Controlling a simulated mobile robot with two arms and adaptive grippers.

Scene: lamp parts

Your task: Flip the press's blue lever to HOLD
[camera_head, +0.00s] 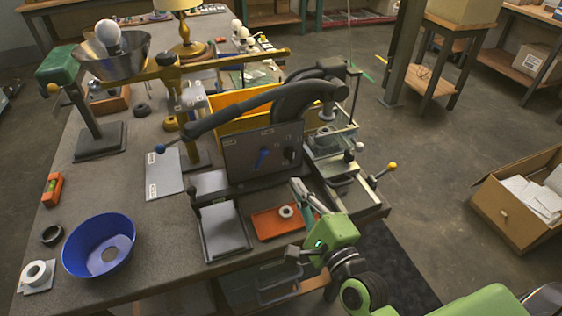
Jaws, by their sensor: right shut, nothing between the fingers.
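A blue lever (262,158) sits on the panel's front, left of a black knob (289,153). The panel's small labels are too small to read. My right gripper (300,190), on a green arm from the lower right, is shut and empty. It appears in front of the panel's lower right, apart from the blue lever. My left gripper is out of view.
An orange tray (267,225) with a white ring and a grey pad (224,243) lie before the press. A blue bowl (80,257) stands at the table's left front. A yellow bin (222,107) is behind the press. A cardboard box (505,225) sits on the floor at right.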

